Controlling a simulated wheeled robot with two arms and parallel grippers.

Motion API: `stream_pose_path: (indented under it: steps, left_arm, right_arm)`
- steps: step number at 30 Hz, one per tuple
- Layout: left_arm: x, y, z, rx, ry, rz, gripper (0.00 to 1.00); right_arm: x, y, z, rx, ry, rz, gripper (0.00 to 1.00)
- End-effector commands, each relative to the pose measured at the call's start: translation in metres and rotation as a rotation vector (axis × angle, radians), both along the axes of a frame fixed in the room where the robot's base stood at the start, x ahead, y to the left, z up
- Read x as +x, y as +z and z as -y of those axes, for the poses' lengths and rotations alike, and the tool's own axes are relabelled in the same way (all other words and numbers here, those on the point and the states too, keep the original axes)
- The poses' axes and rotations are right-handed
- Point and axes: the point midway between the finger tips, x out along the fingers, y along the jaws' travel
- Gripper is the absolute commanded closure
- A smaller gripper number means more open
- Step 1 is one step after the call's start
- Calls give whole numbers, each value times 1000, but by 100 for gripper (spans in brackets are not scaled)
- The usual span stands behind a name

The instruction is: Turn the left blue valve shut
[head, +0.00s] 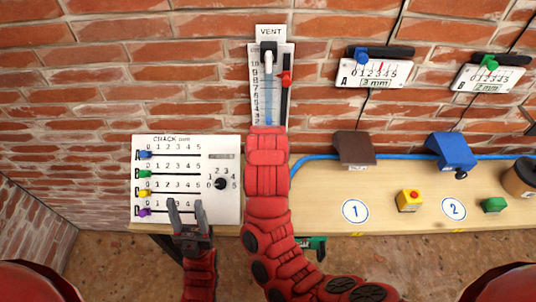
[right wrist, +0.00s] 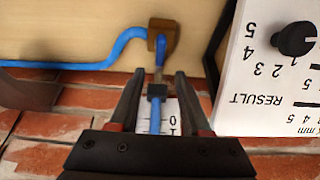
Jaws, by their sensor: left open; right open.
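In the right wrist view, a brown fitting (right wrist: 166,32) with a narrow blue part (right wrist: 160,52) sits where a blue hose (right wrist: 100,64) ends. I cannot tell whether the blue part is the left blue valve's handle or which way it is turned. A blue column with a dark collar (right wrist: 156,91) runs down from it. My right gripper (right wrist: 159,80) is open, its fingers on either side of this column. In the head view my right arm hides that gripper and the fitting. My left gripper (head: 187,207) is open and empty before the crack board (head: 222,145).
The VENT gauge (head: 257,80) hangs on the brick wall above my right arm. Two small gauges (head: 374,70) (head: 488,76) hang at right. The bench (head: 385,212) carries a brown block (head: 354,148), a blue block (head: 452,150), a yellow button box (head: 409,200) and a green switch (head: 494,205).

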Motion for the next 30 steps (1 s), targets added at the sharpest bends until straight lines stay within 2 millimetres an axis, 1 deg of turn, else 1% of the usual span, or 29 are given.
stream_pose_path:
  steps: [1,3,9,13,18,30]
  left_arm:
    - [0,10,0,0,0,0,50]
    - [0,20,0,0,0,1,50]
    - [0,30,0,0,0,0,50]
    - [0,32,0,0,0,0,50]
    - [0,33,0,0,0,0,50]
    - [0,33,0,0,0,0,50]
  right_arm:
    - [-4,19,-2,7,0,3,52]
    - [-12,35,-2,6,0,-1,52]
    - [-29,75,-2,5,0,1,52]
    - [-38,95,-2,5,0,2,52]
    - [-44,106,-1,2,-1,-2,52]
    - [-45,107,0,0,-1,-3,52]
